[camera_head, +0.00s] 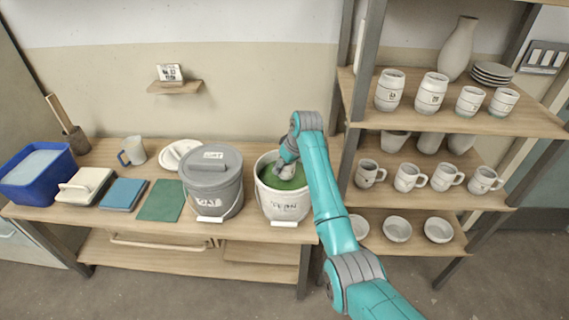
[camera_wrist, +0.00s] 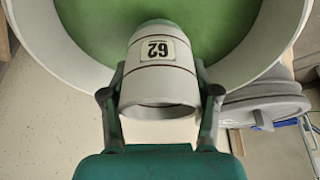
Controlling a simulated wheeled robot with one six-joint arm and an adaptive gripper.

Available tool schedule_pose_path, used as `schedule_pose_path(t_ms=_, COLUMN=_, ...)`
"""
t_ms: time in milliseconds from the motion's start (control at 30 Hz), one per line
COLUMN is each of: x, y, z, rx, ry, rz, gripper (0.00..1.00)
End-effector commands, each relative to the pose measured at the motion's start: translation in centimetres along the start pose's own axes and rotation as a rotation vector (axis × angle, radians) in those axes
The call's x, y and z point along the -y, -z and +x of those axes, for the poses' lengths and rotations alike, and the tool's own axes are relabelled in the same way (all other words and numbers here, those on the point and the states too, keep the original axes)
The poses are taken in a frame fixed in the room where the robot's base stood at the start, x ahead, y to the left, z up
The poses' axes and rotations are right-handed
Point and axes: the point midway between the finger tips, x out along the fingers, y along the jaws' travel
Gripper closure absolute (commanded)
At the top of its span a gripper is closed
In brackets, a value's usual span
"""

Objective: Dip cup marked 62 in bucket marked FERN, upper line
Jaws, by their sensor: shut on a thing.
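The cup marked 62 (camera_wrist: 158,80) is white with thin dark lines around it and its number label faces the wrist camera. My gripper (camera_wrist: 160,95) is shut on the cup, one finger on each side. It also shows in the head view at the end of my arm, over the mouth of an open white bucket (camera_head: 284,207). The bucket holds green glaze (camera_wrist: 90,30); its front label is too blurred to read surely. In the wrist view the cup's far end overlaps the green. I cannot tell whether it touches the glaze or how deep it is.
A grey lidded bucket (camera_head: 212,178) stands close left of the white one. Left along the bench are a green mat (camera_head: 161,201), a blue tub (camera_head: 38,178) and a mug (camera_head: 132,151). A shelf (camera_head: 455,122) with several cups stands right of my arm.

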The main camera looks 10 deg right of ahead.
Motion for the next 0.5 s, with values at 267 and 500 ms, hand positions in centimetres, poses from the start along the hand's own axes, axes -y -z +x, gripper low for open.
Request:
schedule_pose_path(t_ms=267, x=0.0, y=-0.1, z=0.4, rx=0.000, ry=0.000, rz=0.000, gripper=0.81)
schedule_pose_path(t_ms=500, x=0.0, y=-0.9, z=2.0, rx=0.001, ry=0.001, rz=0.000, gripper=0.81)
